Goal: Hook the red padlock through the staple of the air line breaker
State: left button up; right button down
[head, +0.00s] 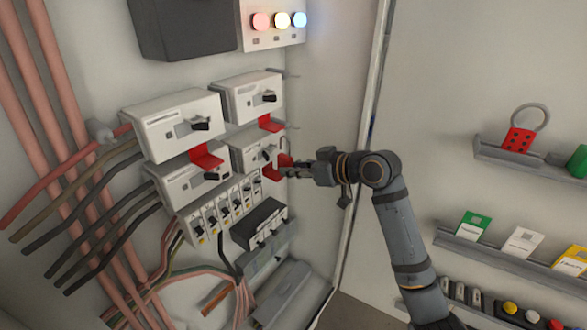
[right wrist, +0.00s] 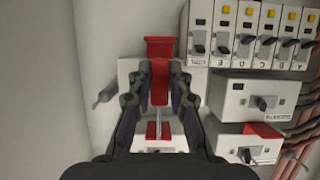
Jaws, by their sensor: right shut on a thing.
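My right gripper (head: 291,171) is shut on the red padlock (head: 286,160), held in front of the lower right breaker (head: 243,152). In the right wrist view the padlock body (right wrist: 159,82) is between the fingers, its grey shackle pointing down the picture. In the head view the shackle rises above the body. A red staple (head: 271,173) sits under that breaker, close to the padlock; it also shows in the right wrist view (right wrist: 158,47). I cannot tell whether they touch. The breaker labels are too small to read. My left gripper is out of view.
Other breakers with red staples stand at upper right (head: 250,97) and upper left (head: 172,124). A row of small switches (head: 222,215) is below. The cabinet's side wall is right of the gripper. A shelf (head: 540,162) holds a red hasp (head: 519,139) and a green padlock (head: 577,161).

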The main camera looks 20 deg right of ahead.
aim_at(283, 164)
jog(key=shift+w+a+p, duration=0.35)
jog(key=shift+w+a, duration=0.2)
jog(key=shift+w, duration=0.15)
jog(key=shift+w+a+p, duration=0.3)
jog(key=shift+w+a, duration=0.2)
jog(key=shift+w, duration=0.2)
dwell(0.9)
dwell(0.5)
jog(key=shift+f, duration=0.9)
dwell(0.9)
jog(key=c, duration=1.2)
grip_release()
jog(key=shift+o, duration=0.2)
jog(key=shift+s+d, duration=0.1)
jog(key=v, duration=1.1)
jog(key=shift+s+d+r, duration=0.15)
jog(key=shift+s+d, duration=0.05)
jog(key=shift+s, duration=0.15)
